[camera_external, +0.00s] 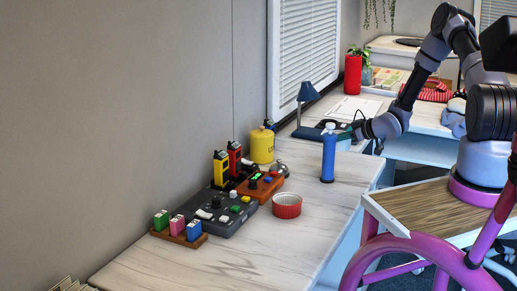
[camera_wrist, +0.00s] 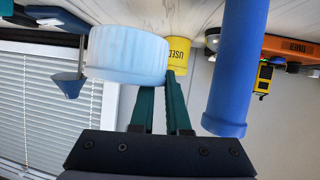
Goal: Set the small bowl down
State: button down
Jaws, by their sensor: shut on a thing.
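A small pale blue-white bowl (camera_wrist: 128,55) with ribbed sides fills the upper middle of the wrist view, which is roughly upside down. My gripper (camera_wrist: 168,82), with dark green fingers, is shut on its side wall. The tabletop shows beyond the bowl, apart from it as far as I can tell. In the external view my gripper (camera_external: 341,131) is above the table, just behind the top of a blue bottle (camera_external: 328,160).
The blue bottle stands close beside the bowl in the wrist view (camera_wrist: 240,70). A red ribbed bowl (camera_external: 287,206), a yellow canister (camera_external: 262,147), a blue lamp (camera_external: 308,94) and control boxes (camera_external: 222,212) stand on the pale table. The table's front part (camera_external: 270,260) is clear.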

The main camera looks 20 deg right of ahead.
notch_tip(320, 180, down, 8)
jog(key=shift+r, duration=0.1)
dwell(0.4)
jog(key=c, duration=0.9)
grip_release()
